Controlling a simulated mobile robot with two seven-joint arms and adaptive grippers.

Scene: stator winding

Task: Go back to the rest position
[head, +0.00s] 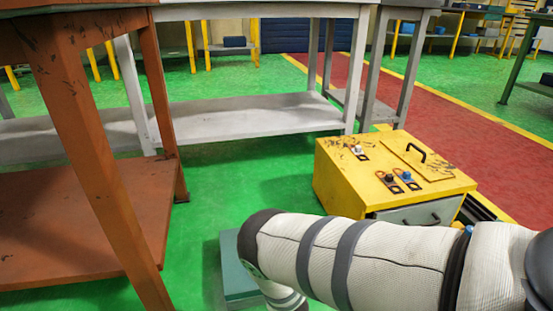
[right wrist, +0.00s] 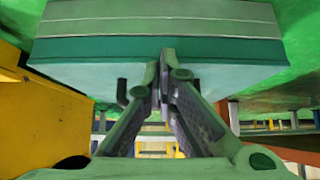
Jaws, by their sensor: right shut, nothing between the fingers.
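My right gripper (right wrist: 162,68) shows in the right wrist view with its two green fingers closed together at the tips. Nothing is held between them. In the head view my right arm, in a pale ribbed sleeve, comes in from the right and bends down at the bottom middle. Its gripper is hidden there. My left arm and left gripper are not in either view.
A yellow cabinet (head: 335,183) with a grey drawer stands beyond my right arm. An orange table (head: 75,130) stands at the left and a grey workbench (head: 250,122) behind. A teal box (head: 236,268) is on the green floor beside my arm. Open floor lies between.

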